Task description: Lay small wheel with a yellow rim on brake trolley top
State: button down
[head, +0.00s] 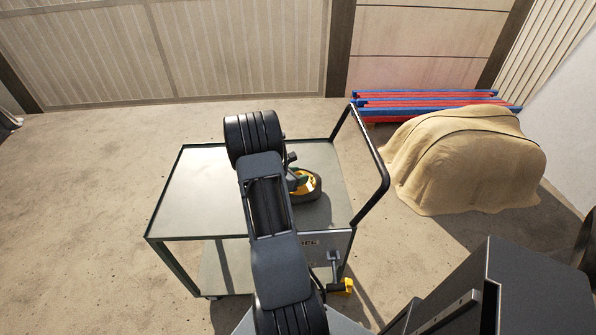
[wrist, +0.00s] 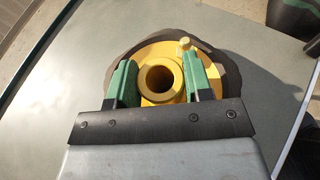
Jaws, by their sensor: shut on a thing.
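The small wheel with a yellow rim (head: 313,188) is over the right part of the brake trolley top (head: 195,190), near the handle end. In the wrist view the wheel (wrist: 150,52) has a dark tyre and a hollow yellow hub, facing the camera. My gripper (wrist: 160,72) has green fingers on both sides of the hub and is shut on it. The grey trolley top (wrist: 60,110) shows around the wheel. Whether the tyre touches the top cannot be told. My arm hides part of the trolley top in the head view.
The trolley's black handle (head: 375,165) rises at the right. The left part of its top is clear. A tan covered heap (head: 465,165) and red and blue beams (head: 430,102) lie to the right. A dark cabinet (head: 535,285) stands at front right.

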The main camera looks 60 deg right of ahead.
jog(key=shift+f, duration=0.3)
jog(key=shift+f, duration=0.2)
jog(key=c, duration=0.5)
grip_release()
jog(key=shift+c, duration=0.2)
